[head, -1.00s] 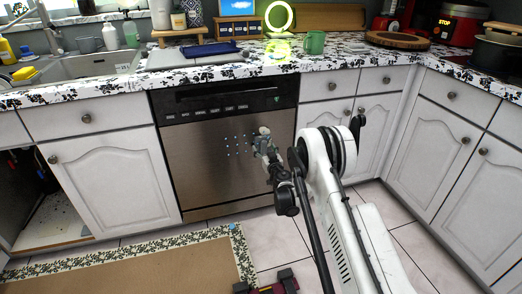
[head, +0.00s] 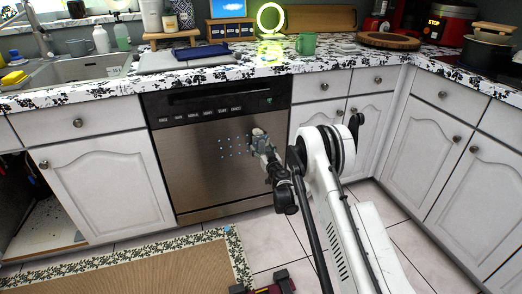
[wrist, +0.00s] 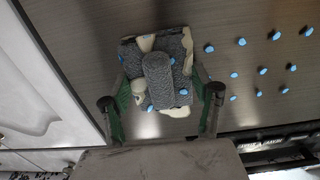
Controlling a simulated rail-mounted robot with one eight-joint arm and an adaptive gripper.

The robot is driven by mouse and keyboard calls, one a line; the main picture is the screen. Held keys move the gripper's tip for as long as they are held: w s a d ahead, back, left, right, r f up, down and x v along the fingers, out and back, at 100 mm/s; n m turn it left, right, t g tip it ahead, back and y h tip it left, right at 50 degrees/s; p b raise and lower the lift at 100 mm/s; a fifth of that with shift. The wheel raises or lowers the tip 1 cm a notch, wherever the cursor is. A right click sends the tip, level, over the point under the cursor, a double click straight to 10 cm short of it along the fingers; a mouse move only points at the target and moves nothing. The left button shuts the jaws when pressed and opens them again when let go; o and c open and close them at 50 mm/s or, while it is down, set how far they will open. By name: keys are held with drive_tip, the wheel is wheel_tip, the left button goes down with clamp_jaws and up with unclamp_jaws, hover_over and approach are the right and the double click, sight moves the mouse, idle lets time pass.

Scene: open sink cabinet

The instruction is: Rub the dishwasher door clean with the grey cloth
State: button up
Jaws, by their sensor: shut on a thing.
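My gripper (head: 261,146) is shut on the grey cloth (wrist: 157,80), which is bunched between its two fingers. In the wrist view the cloth lies at or very near the face of the dishwasher door (head: 195,180); I cannot tell how firmly it touches. Cream patches and a few blue specks show on and around the cloth. The door is brushed steel, and it also shows in the wrist view (wrist: 230,30). Several blue spots (wrist: 263,71) dot the door to the right of the cloth in the wrist view. In the head view the spots are left of my gripper.
White cabinets (head: 108,190) flank the dishwasher. The patterned counter (head: 330,68) above holds a green mug (head: 306,44) and a blue folded cloth (head: 202,52). A rug (head: 140,268) lies on the floor in front. An open cabinet (head: 35,215) is at far left.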

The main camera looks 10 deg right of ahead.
drive_tip(key=shift+d+r, duration=0.15)
drive_tip(key=shift+r, duration=0.1)
drive_tip(key=shift+f, duration=0.1)
drive_tip(key=shift+a+r, duration=0.4)
drive_tip(key=shift+r, duration=0.1)
drive_tip(key=shift+s, duration=0.1)
drive_tip(key=shift+a, duration=0.45)
drive_tip(key=shift+s, duration=0.1)
